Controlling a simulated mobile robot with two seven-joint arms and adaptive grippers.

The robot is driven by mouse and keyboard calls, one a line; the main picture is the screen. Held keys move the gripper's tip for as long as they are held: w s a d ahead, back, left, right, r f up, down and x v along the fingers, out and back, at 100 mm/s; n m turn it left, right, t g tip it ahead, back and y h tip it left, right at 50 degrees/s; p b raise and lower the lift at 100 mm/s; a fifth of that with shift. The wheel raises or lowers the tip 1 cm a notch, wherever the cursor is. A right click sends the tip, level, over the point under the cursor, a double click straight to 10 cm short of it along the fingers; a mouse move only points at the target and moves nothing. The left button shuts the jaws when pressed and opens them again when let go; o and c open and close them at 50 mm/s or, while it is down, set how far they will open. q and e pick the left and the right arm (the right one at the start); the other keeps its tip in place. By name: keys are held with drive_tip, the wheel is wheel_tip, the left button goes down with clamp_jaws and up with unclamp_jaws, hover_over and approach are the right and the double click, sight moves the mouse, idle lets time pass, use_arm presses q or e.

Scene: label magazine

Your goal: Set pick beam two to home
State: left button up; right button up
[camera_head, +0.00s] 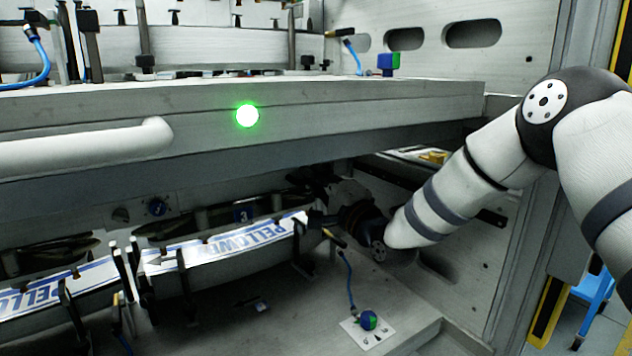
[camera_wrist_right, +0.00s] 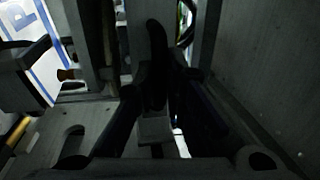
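My right arm reaches in from the right, under the upper shelf. Its dark gripper (camera_head: 322,212) is in shadow at the right end of a label holder (camera_head: 240,245) with blue lettering. In the right wrist view, the two dark fingers (camera_wrist_right: 157,95) stand on either side of a dark upright lever-like part (camera_wrist_right: 156,45). I cannot tell whether they touch it. I see no marker reading 2. My left gripper is not in view.
The thick grey upper shelf (camera_head: 330,105) with a lit green button (camera_head: 247,115) overhangs the holders. A blue-green knob (camera_head: 368,320) with a blue cable stands on the lower plate. A perforated side wall (camera_head: 490,240) is close on the right. A white round-ended bar (camera_head: 85,145) juts in at left.

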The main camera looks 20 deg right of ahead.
drive_tip(key=shift+o, duration=1.1)
drive_tip(key=v, duration=1.2)
drive_tip(key=shift+a, duration=0.1)
